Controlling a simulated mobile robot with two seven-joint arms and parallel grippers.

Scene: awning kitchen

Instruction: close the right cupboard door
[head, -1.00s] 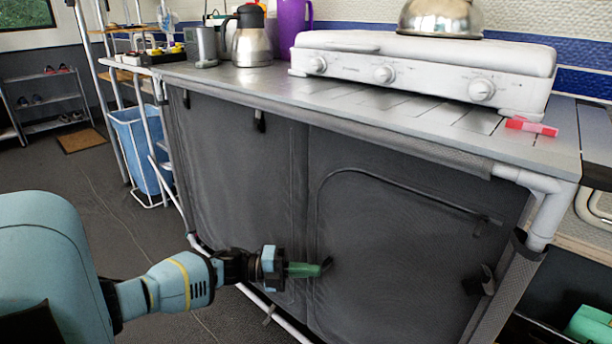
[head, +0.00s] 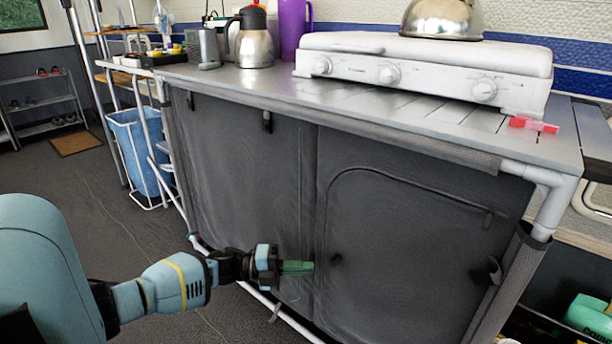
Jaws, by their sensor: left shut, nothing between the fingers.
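The right cupboard door (head: 410,255) is a dark grey fabric panel with a curved zip seam, on the right half of the cupboard front. It lies about flush with the front, and no opening shows along its seam. My right gripper is out of view.
The left cupboard panel (head: 240,180) is flat. On the worktop (head: 290,90) stand a white stove (head: 425,75) with a kettle (head: 442,18), a steel jug (head: 254,40), a purple pitcher (head: 290,25) and a red item (head: 533,125). A blue bin (head: 138,150) stands left.

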